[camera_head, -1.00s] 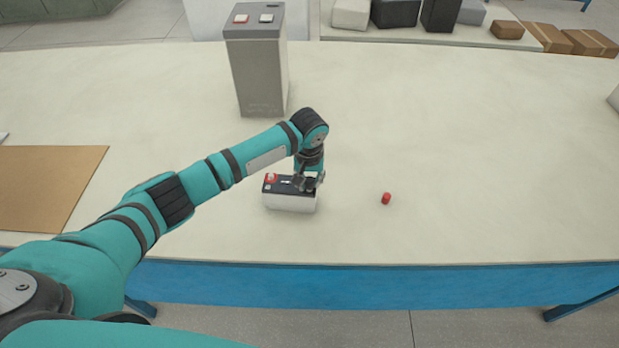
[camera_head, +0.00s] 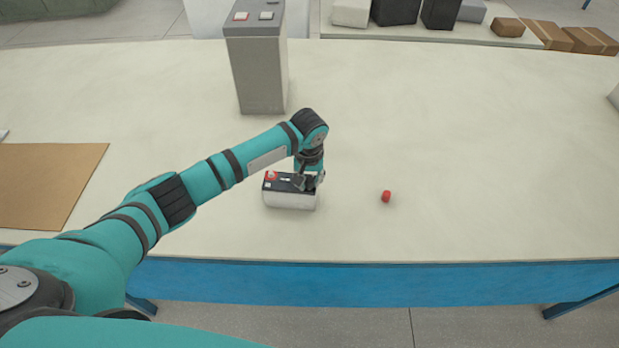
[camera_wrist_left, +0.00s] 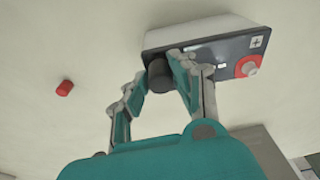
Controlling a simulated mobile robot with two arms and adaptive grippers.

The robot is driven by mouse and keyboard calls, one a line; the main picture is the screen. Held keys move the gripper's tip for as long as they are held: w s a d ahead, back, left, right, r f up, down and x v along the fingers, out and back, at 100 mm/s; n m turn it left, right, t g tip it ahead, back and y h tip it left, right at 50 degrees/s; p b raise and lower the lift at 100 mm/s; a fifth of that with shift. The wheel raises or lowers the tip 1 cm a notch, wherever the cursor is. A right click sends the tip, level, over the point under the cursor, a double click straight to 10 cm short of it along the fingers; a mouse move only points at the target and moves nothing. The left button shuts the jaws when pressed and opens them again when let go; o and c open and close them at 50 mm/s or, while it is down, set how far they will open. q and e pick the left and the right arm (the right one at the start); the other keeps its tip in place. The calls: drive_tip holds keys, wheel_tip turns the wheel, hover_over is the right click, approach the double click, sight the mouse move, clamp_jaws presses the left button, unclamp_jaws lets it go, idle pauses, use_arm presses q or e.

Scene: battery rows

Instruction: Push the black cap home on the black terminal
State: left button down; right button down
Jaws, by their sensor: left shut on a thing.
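The battery (camera_head: 290,201) is a white box with a dark top, standing on the table; it also shows in the left wrist view (camera_wrist_left: 200,31). My left gripper (camera_head: 310,184) points down at the right end of its top. In the left wrist view my left gripper (camera_wrist_left: 158,88) is shut on the black cap (camera_wrist_left: 159,76), a short dark cylinder at the battery's end. The black terminal is hidden by the cap and fingers, and I cannot tell how far the cap sits on it. My right gripper is not in view.
A red terminal (camera_wrist_left: 249,66) with a red ring is at the battery's other end. A loose red cap (camera_head: 386,197) lies on the table to the right. A grey box post (camera_head: 258,75) stands behind, and a brown mat (camera_head: 45,185) lies left.

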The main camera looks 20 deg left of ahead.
use_arm(q)
drive_tip(key=shift+f, duration=0.35)
idle(0.4)
drive_tip(key=c, duration=0.5)
unclamp_jaws()
drive_tip(key=shift+r, duration=0.1)
drive_tip(key=shift+r+p, duration=3.45)
drive_tip(key=shift+p, duration=0.5)
